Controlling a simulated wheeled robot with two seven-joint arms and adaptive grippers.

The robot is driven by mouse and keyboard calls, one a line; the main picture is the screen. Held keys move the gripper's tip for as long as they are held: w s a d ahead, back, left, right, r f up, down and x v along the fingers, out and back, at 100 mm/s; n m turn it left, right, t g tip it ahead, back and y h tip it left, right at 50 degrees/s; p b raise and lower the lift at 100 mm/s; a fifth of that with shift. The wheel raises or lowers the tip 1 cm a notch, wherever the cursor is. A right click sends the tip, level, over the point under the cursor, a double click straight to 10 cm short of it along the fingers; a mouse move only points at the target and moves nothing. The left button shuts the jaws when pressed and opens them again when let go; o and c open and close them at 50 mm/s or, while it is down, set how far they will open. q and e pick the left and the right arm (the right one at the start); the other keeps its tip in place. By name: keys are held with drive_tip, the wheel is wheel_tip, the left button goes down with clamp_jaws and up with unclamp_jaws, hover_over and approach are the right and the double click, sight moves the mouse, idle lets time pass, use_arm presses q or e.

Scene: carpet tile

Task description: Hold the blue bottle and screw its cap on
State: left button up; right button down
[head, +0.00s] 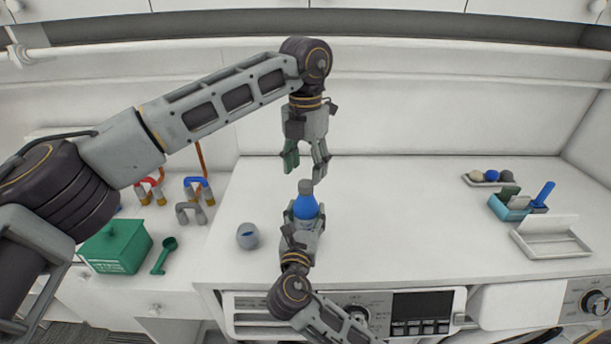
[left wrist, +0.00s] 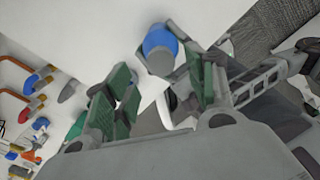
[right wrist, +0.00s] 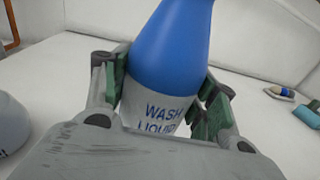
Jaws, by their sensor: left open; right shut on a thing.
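The blue bottle (head: 305,208) stands upright on the white counter, and its "WASH LIQUID" label shows in the right wrist view (right wrist: 170,50). A grey cap (head: 305,187) sits on top of the bottle's neck; I cannot tell how tightly. The cap shows from above in the left wrist view (left wrist: 160,62). My right gripper (head: 303,222) is shut around the bottle's lower body, a finger on each side. My left gripper (head: 306,168) is open and empty, pointing down just above the cap and apart from it. The cap is out of the right wrist view.
A grey-blue cup (head: 247,237) stands left of the bottle. A cyan holder (head: 510,209) and a white tray (head: 550,243) stand far right. The counter between is clear.

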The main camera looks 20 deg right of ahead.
use_arm(q)
wheel_tip(320, 180, up, 8)
idle(0.5)
drive_tip(key=shift+f, duration=0.1)
use_arm(e)
drive_tip(key=shift+c, duration=1.9)
unclamp_jaws()
drive_tip(key=v, duration=1.2)
